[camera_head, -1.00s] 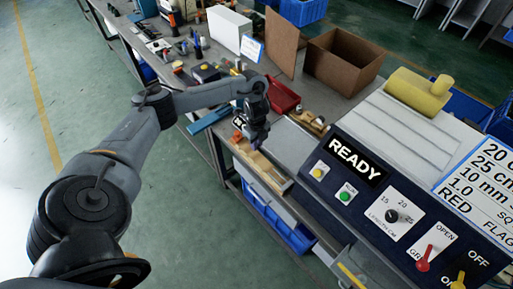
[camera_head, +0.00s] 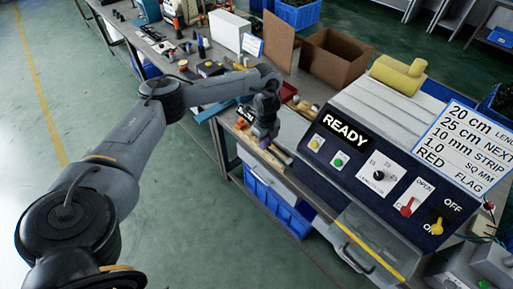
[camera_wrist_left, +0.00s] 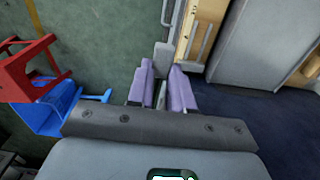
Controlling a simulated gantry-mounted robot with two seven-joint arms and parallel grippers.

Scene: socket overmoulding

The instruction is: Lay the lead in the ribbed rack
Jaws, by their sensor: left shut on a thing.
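My left gripper (camera_head: 265,144) is at the bench's front edge, beside the control panel. In the left wrist view its two purple-grey fingers (camera_wrist_left: 162,88) are close together, with a small grey piece (camera_wrist_left: 163,56) at their tips. I take this piece as the held end of the lead; the rest of it cannot be made out clearly. A pale wooden rack (camera_head: 246,140) lies along the bench edge under the gripper. It also shows in the left wrist view (camera_wrist_left: 211,14), with narrow bars, just right of the fingertips. My right gripper is not in view.
The control panel (camera_head: 327,168) reading READY stands right of the gripper. A blue bin (camera_head: 275,205) sits under the bench. Tools crowd the bench further left.

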